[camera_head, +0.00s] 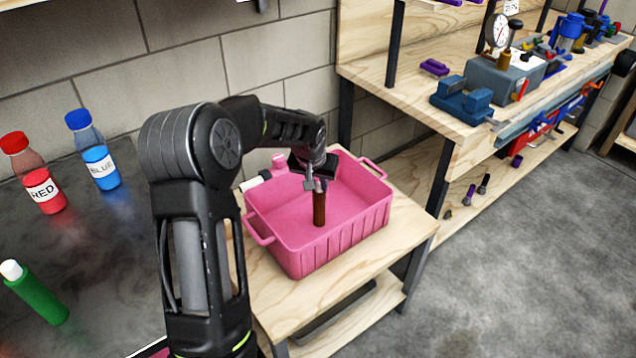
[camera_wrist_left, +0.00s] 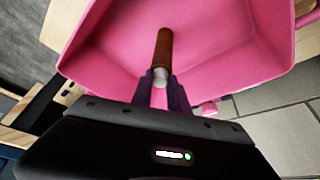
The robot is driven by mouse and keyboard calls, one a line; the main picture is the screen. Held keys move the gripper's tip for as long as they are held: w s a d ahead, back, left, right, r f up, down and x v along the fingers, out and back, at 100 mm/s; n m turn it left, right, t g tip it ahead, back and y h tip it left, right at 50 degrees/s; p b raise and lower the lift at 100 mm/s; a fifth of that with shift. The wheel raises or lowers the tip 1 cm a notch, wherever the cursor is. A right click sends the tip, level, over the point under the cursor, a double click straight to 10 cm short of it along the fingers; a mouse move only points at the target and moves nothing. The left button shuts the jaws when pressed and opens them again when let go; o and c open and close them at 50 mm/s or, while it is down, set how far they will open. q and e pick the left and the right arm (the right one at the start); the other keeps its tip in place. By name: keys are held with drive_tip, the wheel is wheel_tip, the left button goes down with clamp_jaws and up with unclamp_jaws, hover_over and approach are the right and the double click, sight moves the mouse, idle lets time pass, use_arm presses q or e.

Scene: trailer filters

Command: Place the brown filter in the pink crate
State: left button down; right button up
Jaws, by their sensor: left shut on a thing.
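The brown filter (camera_head: 319,207) is a slim brown cylinder with a pale end. My left gripper (camera_head: 316,186) is shut on that pale end, and the filter hangs upright over the pink crate (camera_head: 345,236). In the left wrist view the filter (camera_wrist_left: 164,50) sticks out from between the fingers of my left gripper (camera_wrist_left: 161,80), with the crate's pink inside (camera_wrist_left: 225,40) behind it. I cannot tell whether its lower end touches the crate floor. My right gripper is not in view.
The crate stands on a small wooden table (camera_head: 400,245). On a dark surface at left are a red bottle (camera_head: 35,180), a blue bottle (camera_head: 95,155) and a green filter with a white end (camera_head: 38,295). A workbench with tools (camera_head: 500,80) stands at back right.

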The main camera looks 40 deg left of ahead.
use_arm(q)
drive_tip(key=shift+f, duration=0.2)
drive_tip(key=c, duration=1.3)
unclamp_jaws()
drive_tip(key=shift+r, duration=0.15)
drive_tip(key=shift+r, duration=0.25)
drive_tip(key=p+v, duration=0.1)
drive_tip(key=v, duration=1)
drive_tip(key=shift+s+d+r, duration=0.1)
drive_tip(key=shift+s+r, duration=0.1)
drive_tip(key=shift+r, duration=0.1)
